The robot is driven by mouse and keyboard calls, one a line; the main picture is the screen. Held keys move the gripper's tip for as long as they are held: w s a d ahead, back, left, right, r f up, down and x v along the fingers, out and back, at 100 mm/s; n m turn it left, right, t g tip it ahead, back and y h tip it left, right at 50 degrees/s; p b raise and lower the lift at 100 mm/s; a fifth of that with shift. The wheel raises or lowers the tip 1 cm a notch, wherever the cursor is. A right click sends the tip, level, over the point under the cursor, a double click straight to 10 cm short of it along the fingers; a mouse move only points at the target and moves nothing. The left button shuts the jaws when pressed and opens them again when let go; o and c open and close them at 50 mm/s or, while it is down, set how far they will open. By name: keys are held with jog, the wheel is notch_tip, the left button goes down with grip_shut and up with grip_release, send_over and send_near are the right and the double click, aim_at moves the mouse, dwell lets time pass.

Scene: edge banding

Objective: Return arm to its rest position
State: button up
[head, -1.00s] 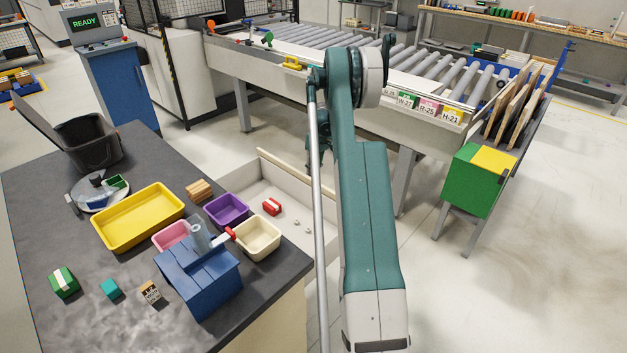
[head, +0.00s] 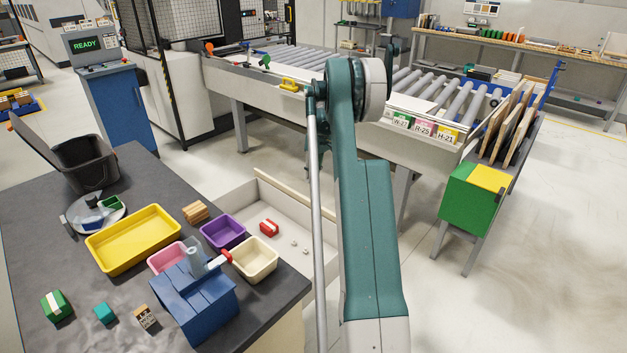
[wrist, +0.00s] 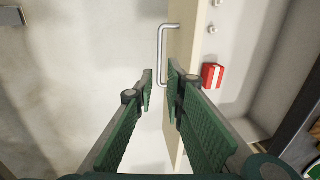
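My gripper (wrist: 160,92) shows in the wrist view with its two green fingers apart and nothing between them. It points down over an open drawer's front panel (wrist: 186,60), whose metal handle (wrist: 162,52) lies just ahead of the fingertips. How far the fingertips are above the panel I cannot tell. In the head view my teal arm is raised in the middle and hides most of my gripper.
The open drawer (head: 284,222) juts from the dark workbench (head: 40,220) and holds a red and white item (head: 269,228) and small pieces. A yellow tray (head: 132,238), a blue box (head: 192,300) and bins crowd the bench. A roller conveyor (head: 440,95) stands behind my arm.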

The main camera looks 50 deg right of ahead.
dwell(0.4)
jog(key=w+a+r+t+h, duration=0.1)
jog(key=a+r, duration=1.4)
jog(key=a, duration=0.3)
jog(key=s+a+r+t, duration=0.1)
jog(key=s+a+r, duration=0.15)
jog(key=a, duration=0.35)
jog(key=s+a+r+h, duration=0.1)
jog(key=a+r, duration=0.3)
jog(key=a, duration=0.3)
jog(key=s+a+r+t, duration=0.1)
jog(key=s+a+r, duration=0.1)
jog(key=a+r, duration=0.3)
jog(key=s+a+r+t, duration=0.2)
jog(key=s+a, duration=1.1)
jog(key=a, duration=0.5)
jog(key=s+a+f+t, duration=0.1)
jog(key=s+a+f, duration=0.2)
jog(key=s+a, duration=0.2)
jog(key=s+a+f+t, duration=0.1)
jog(key=s+a+f, duration=0.2)
jog(key=s+a, duration=0.3)
jog(key=shift+s, duration=1.85)
